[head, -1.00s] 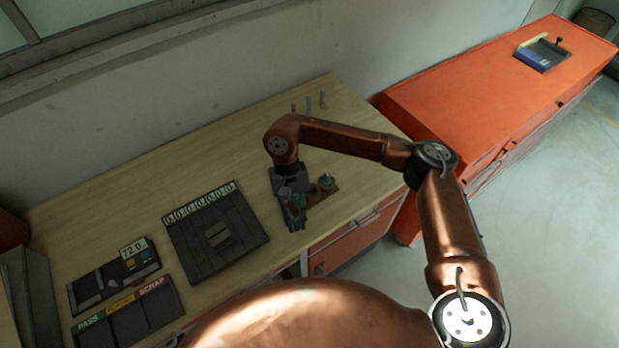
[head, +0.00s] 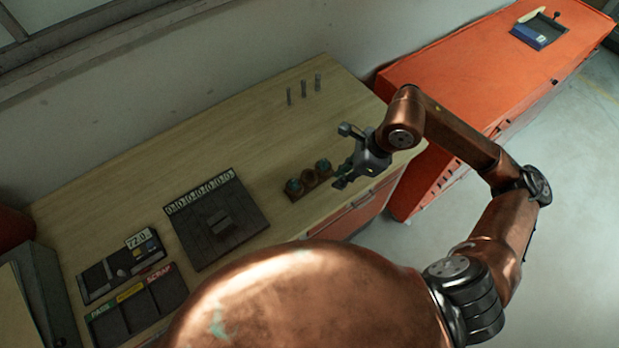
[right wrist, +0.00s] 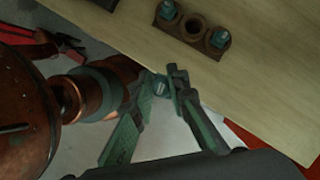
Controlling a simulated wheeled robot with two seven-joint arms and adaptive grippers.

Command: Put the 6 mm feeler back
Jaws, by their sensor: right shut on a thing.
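My right gripper (head: 345,178) is to the right of a brown block (head: 297,195), above the bench's front edge. In the right wrist view its fingers (right wrist: 166,86) are shut on a small teal piece with a pale mark (right wrist: 160,88). It resembles the teal-topped pieces in the block, so I take it as the feeler; its size cannot be read. The block (right wrist: 206,42) has three places in a row. The outer two hold teal-topped pieces (right wrist: 168,10) (right wrist: 219,38); the middle one is an empty round hole (right wrist: 193,26). My left gripper is out of view.
Three upright grey pins (head: 303,88) stand at the back of the wooden bench (head: 240,130). A dark numbered tray (head: 218,222) and sorting bins (head: 137,306) are on the left. A red cabinet (head: 450,70) stands to the right. The bench behind the block is clear.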

